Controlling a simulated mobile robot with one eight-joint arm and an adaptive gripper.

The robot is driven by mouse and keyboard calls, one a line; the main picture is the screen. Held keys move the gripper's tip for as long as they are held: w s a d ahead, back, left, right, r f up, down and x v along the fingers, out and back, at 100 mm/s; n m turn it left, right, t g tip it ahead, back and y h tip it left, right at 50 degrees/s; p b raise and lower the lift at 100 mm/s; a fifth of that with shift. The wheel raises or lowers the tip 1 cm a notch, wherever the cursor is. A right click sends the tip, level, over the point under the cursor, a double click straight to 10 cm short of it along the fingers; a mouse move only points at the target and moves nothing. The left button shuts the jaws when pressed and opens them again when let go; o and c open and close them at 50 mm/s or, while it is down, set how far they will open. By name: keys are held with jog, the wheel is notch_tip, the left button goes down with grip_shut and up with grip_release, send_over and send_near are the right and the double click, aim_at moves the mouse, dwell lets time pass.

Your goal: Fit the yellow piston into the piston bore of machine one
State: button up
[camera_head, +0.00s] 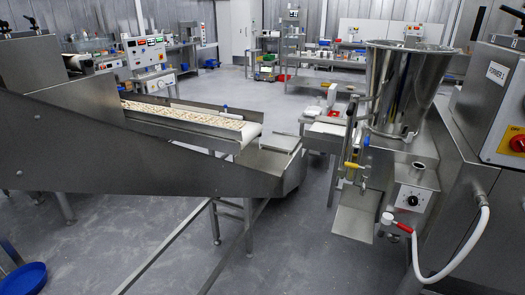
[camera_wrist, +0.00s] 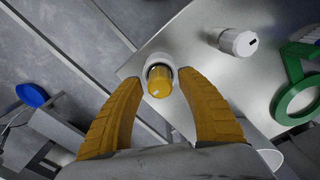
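In the wrist view, the yellow piston (camera_wrist: 159,84) is between the two fingers of my gripper (camera_wrist: 160,77), with a white round collar or cup (camera_wrist: 158,61) around its far end. The fingers are spread on either side, with visible gaps to the piston, so my gripper looks open. In the head view, a machine with a steel hopper (camera_head: 405,90) stands at the right, beside a grey cabinet (camera_head: 495,100) whose label ends in 1. My gripper is not visible there.
In the wrist view, a white cylinder (camera_wrist: 238,42) and a green ring-shaped thing (camera_wrist: 297,100) lie on the steel surface (camera_wrist: 215,75). In the head view, a conveyor (camera_head: 190,116) with pasta is at left, a blue bowl (camera_head: 22,279) lower left, and a white hose (camera_head: 450,270) lower right.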

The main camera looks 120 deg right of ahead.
grip_shut()
jog(key=shift+r+p, duration=0.45)
jog(key=shift+r, duration=0.2)
dwell(0.6)
jog(key=shift+r+p, duration=2.7)
jog(key=shift+r, duration=1.1)
